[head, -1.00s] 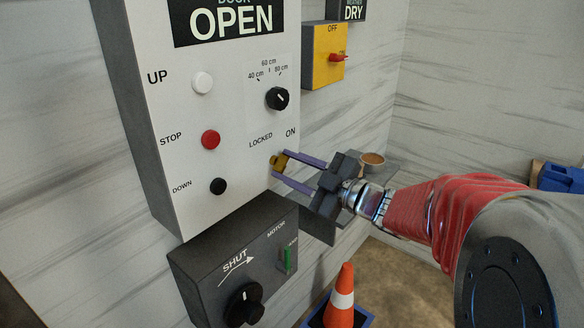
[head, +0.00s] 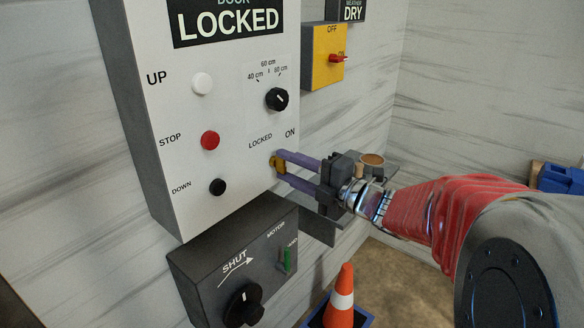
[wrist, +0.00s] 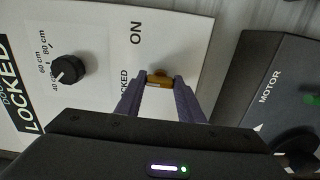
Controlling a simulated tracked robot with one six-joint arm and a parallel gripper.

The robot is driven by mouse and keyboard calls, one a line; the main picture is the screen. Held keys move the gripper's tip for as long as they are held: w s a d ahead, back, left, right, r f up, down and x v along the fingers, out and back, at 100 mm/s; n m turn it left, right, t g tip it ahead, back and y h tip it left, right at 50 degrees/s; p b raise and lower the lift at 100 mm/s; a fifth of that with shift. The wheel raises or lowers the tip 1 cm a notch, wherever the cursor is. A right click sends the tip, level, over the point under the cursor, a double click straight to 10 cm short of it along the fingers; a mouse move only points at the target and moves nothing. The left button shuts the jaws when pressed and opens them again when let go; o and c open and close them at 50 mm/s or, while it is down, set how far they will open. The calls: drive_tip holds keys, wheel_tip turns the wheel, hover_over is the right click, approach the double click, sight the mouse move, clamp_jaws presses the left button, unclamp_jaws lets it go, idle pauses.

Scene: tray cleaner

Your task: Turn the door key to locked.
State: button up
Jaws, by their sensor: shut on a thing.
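The brass door key (head: 276,162) sits in the lower right of the white control panel (head: 235,120), below the LOCKED and ON labels. My gripper (head: 281,165) is shut on the key, with its two purple fingers on either side of it. In the wrist view the key (wrist: 159,81) shows between the fingertips, near the panel's edge. The door display (head: 226,23) at the top of the panel reads LOCKED. The key slot is hidden by the fingers and the key.
The panel also holds a white UP button (head: 202,84), a red STOP button (head: 210,140), a black DOWN button (head: 217,187) and a black height knob (head: 277,99). A dark motor box (head: 235,260) is below. A yellow switch box (head: 322,55) is right. A traffic cone (head: 341,297) stands on the floor.

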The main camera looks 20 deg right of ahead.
drive_tip(key=shift+a, duration=0.15)
idle(0.3)
drive_tip(key=o, duration=1.1)
drive_tip(key=shift+c, duration=0.2)
drive_tip(key=v, duration=1.4)
drive_tip(key=shift+w+f, duration=0.1)
